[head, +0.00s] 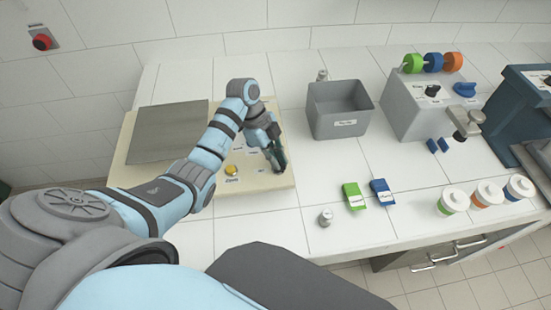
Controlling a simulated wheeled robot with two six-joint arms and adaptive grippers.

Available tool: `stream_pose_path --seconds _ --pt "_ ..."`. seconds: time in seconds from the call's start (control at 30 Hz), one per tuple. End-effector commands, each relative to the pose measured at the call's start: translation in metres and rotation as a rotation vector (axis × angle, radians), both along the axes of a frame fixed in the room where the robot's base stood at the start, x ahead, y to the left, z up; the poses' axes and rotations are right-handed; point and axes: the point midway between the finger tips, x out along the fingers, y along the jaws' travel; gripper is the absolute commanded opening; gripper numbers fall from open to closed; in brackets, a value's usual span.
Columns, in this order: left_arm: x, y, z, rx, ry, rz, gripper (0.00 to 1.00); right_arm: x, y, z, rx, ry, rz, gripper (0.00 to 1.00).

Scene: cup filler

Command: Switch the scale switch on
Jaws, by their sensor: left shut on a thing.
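The scale is a cream box with a grey plate (165,132) on its left part and a control panel on its right part, standing on the white counter. A yellow round button (232,169) shows at the panel's front left. My left gripper (279,165) points down at the right side of the panel, shut on the scale switch. The switch itself is hidden by the fingers, so its position cannot be read. My right gripper is out of view.
A grey bin (339,124) stands right of the scale. A green box (354,196), a blue box (382,192) and a small metal weight (325,217) are in front. A grey machine (422,104) stands further right, with several lidded cups in front. A red button (42,42) is on the wall.

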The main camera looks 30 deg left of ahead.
Motion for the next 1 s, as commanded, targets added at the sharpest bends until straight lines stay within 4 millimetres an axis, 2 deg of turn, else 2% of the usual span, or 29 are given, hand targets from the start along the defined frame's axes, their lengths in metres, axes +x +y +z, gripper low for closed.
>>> stream_pose_path --seconds 0.43,0.8,1.0 --pt "0.004 -0.002 -0.001 -0.004 -0.004 -0.422 0.00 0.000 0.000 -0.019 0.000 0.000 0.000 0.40" --pt "0.004 -0.003 0.000 -0.004 -0.003 -0.746 0.00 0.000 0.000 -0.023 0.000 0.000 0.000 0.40" --pt "0.005 -0.003 0.000 -0.004 -0.003 -0.865 0.00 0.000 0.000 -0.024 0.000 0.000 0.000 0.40"
